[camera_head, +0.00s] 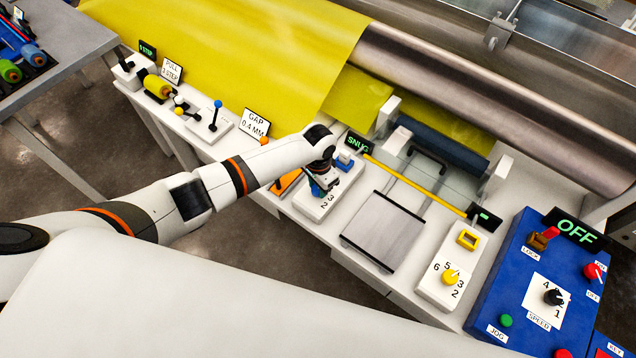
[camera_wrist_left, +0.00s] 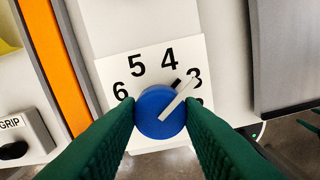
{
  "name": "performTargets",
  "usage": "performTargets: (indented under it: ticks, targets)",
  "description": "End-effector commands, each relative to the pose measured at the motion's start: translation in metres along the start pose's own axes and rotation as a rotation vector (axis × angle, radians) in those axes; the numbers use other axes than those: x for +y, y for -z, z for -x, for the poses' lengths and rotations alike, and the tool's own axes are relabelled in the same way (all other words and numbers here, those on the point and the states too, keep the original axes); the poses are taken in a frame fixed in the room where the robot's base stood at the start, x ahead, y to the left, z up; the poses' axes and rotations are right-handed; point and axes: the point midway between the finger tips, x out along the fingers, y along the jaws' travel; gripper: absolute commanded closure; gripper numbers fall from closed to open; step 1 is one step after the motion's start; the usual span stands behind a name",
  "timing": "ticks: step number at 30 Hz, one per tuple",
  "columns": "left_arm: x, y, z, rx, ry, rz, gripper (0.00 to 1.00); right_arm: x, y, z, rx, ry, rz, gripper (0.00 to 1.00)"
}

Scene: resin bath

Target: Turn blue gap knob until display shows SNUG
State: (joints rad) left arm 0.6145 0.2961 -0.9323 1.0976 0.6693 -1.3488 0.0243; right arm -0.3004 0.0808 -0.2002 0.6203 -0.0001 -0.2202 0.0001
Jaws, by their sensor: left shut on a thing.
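The blue gap knob (camera_wrist_left: 158,113) sits on a white dial plate (camera_wrist_left: 120,72) with black numbers, 3, 4, 5 and 6 showing. Its white pointer is tilted up and right, toward the 3. A short black mark lies between the 4 and the 3. My left gripper (camera_head: 321,186) is shut on the knob, its green fingers (camera_wrist_left: 160,128) on either side of it. In the head view the gripper largely hides the knob. The small display (camera_head: 358,144) just behind it reads SNUG in green. My right gripper is not in view.
A GAP 0.4 MM sign (camera_head: 256,124) stands left of the gripper. A metal plate (camera_head: 383,230) lies to the right. Further right are a yellow knob (camera_head: 450,278) and a blue control box (camera_head: 515,285) whose display reads OFF. Yellow sheet (camera_head: 290,50) and rollers lie behind.

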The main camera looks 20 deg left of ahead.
Motion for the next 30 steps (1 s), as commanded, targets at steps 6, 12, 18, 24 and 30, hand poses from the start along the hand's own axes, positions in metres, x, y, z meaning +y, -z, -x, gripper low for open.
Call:
performTargets:
  ticks: [6, 12, 18, 24, 30]
  targets:
    - [0.0002, 0.0001, 0.0004, 0.0, 0.0, -0.151, 0.89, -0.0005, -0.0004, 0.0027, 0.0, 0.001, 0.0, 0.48]
    - [0.0004, -0.0001, 0.0003, 0.0, -0.001, -0.242, 0.89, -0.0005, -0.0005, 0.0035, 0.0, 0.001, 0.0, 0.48]
    - [0.0005, -0.0002, 0.0002, 0.0, -0.001, -0.286, 0.89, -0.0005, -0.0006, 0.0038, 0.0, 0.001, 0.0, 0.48]
    - [0.0005, -0.0003, 0.0002, -0.001, -0.001, -0.298, 0.89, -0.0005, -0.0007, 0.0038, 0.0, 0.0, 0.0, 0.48]
    - [0.0004, -0.0003, 0.0002, -0.001, -0.001, -0.297, 0.89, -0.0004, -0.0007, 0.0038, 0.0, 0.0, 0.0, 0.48]
